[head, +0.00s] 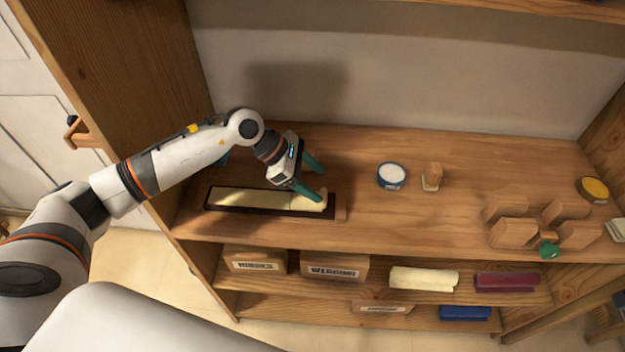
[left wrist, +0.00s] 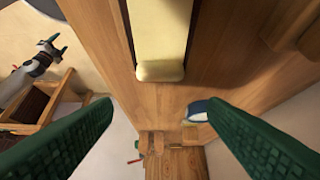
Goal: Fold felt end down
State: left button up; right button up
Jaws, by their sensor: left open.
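A cream felt strip (head: 250,198) lies lengthwise on a narrow dark key-like base (head: 208,205) near the shelf's front edge. Its right end looks thicker and rounded over the base's end; the wrist view shows this felt end (left wrist: 160,72) as a rounded lip. Whether it is stuck down cannot be told. My left gripper (head: 317,178) is open, with its green fingers at the felt's right end, the nearer finger partly covering it. In the left wrist view my left gripper (left wrist: 155,107) has nothing between its fingers. My right gripper (left wrist: 52,44) shows small and distant there.
A blue-rimmed tin (head: 391,176) and a small wooden block (head: 431,177) stand right of the gripper. Several wooden blocks (head: 515,231) and a yellow-topped tin (head: 593,189) are farther right. Boxes and rolled cloths (head: 424,278) fill the shelf below. The back middle is clear.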

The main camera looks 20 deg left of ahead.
pick_arm(q)
notch_tip(320, 180, up, 8)
jog(key=p, duration=0.3)
jog(key=shift+f, duration=0.1)
